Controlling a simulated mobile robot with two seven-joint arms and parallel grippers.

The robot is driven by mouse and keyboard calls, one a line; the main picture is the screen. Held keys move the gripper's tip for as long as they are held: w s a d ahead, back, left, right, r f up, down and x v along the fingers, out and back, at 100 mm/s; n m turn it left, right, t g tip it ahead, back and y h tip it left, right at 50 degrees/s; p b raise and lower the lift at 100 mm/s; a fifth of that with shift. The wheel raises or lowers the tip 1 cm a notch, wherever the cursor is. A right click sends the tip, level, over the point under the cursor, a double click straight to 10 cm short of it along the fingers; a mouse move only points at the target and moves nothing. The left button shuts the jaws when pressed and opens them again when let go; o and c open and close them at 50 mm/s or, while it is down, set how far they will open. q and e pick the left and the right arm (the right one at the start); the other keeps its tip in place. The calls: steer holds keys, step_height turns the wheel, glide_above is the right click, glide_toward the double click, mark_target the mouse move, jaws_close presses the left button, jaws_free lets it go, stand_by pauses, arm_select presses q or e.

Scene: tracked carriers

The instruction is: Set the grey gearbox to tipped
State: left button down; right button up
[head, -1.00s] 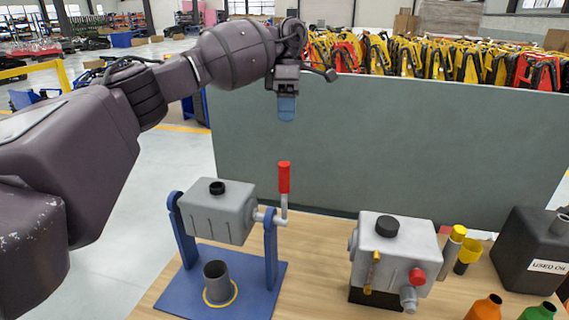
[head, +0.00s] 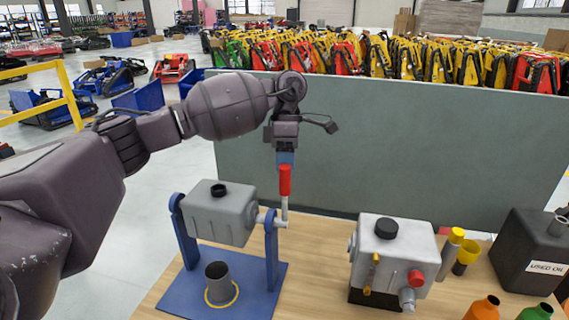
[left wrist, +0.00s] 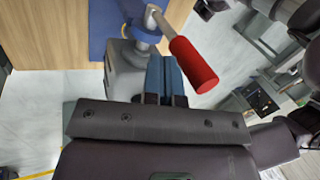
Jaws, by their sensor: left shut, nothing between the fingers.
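The grey gearbox (head: 222,218) hangs level between the blue uprights of a stand (head: 180,295), with its black cap on top. A lever on its right side stands upright with a red handle (head: 285,180). My left gripper (head: 286,160) is shut and empty, pointing down at the top of the red handle. In the left wrist view the shut blue fingers (left wrist: 168,75) are close beside the red handle (left wrist: 193,65); I cannot tell whether they touch. The gearbox shows only partly behind them there. My right gripper is not in view.
A dark cup (head: 218,283) stands on the stand's base under the gearbox. A second grey housing (head: 395,255) stands to the right, with a black used-oil can (head: 530,250), a yellow cup and bottles beyond. A grey-green panel (head: 390,140) stands behind the table.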

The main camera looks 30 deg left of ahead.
arm_select(q)
steer(key=shift+s+d, duration=0.2)
steer(key=shift+s, duration=0.15)
steer(key=shift+f+t, duration=0.1)
steer(key=shift+t, duration=0.2)
